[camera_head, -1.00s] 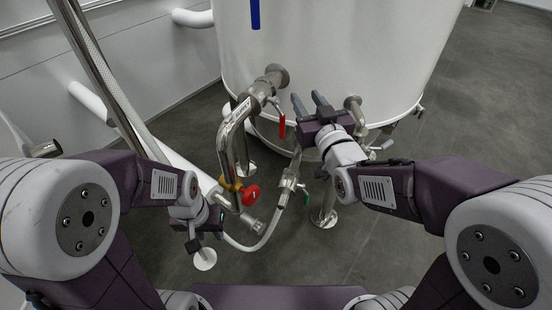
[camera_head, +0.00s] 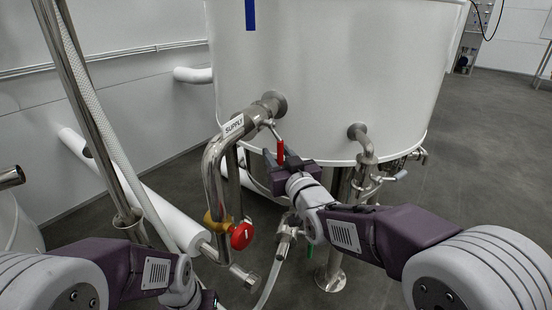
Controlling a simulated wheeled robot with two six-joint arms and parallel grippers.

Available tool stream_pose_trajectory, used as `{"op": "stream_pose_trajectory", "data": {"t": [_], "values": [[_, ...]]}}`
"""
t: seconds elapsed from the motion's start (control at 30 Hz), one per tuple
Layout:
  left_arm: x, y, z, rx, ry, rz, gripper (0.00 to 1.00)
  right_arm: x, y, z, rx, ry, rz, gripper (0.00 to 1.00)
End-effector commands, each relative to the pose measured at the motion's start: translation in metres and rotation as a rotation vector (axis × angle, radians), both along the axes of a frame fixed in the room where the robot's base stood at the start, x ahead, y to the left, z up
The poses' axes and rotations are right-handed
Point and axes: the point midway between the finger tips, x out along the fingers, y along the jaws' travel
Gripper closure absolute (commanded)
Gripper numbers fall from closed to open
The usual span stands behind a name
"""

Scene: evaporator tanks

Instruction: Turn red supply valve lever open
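The red supply valve lever (camera_head: 280,152) hangs down from the valve on the steel pipe labelled SUPPLY (camera_head: 233,127), which joins the white tank. My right gripper (camera_head: 280,157) is at the lever, with its two fingers apart, one to each side of it in the picture. The fingers look open. Whether either touches the lever cannot be told. My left gripper (camera_head: 208,299) is low at the bottom edge, partly cut off and hidden by its own arm, and its fingers cannot be made out.
The white tank (camera_head: 330,85) fills the back. A red round knob (camera_head: 241,235) sits low on the supply pipe. A second steel outlet (camera_head: 362,140) is right of my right gripper. A hose (camera_head: 270,285) and a green handle (camera_head: 310,252) are below. Open floor lies right.

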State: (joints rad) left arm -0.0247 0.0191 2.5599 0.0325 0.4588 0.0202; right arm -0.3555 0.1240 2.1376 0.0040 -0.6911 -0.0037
Motion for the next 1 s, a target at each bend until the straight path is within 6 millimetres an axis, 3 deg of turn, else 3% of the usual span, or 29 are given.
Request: {"op": "stream_pose_trajectory", "data": {"t": [0.13, 0.37, 0.5, 1.0], "values": [[-0.0001, 0.0000, -0.0043, 0.000, 0.000, 0.000, 0.64, 0.0110, 0.0039, -0.0008, 0.000, 0.000, 0.000, 0.63], [0.0000, 0.0000, -0.0037, 0.000, 0.000, 0.000, 0.64, 0.0121, 0.0042, 0.0002, 0.000, 0.001, 0.000, 0.63], [0.0000, 0.0000, -0.0037, 0.000, 0.000, 0.000, 0.64, 0.0120, 0.0043, 0.0002, 0.000, 0.001, 0.000, 0.99], [0.0000, 0.0000, -0.0038, 0.000, 0.000, 0.000, 0.64, 0.0118, 0.0041, 0.0000, 0.000, 0.001, -0.001, 1.00]]}}
